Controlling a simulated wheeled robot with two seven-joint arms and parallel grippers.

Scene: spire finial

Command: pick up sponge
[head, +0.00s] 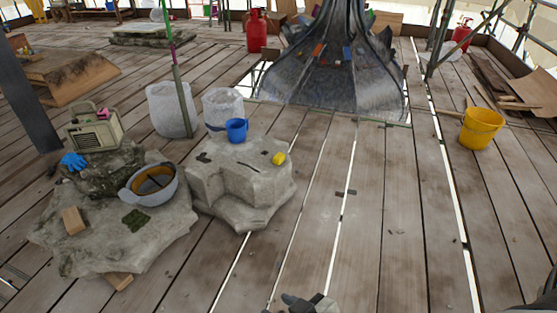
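A small yellow block (278,158), which looks like the sponge, lies on top of the pale stone block (231,182), near its right edge. A blue mug (237,130) stands behind it to the left. Part of a grey and dark gripper (308,302), seemingly my right one, shows at the bottom edge, well in front of the stone and apart from the yellow block. Its fingers are too cut off to tell whether they are open. My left gripper is not in view.
On the left rocks are a grey bowl (151,185), a radio (94,129), a blue glove (73,162) and a wooden block (73,220). White sacks (170,111) stand behind. A yellow bucket (481,129) stands at right. The plank floor (390,220) right of the stone is mostly clear.

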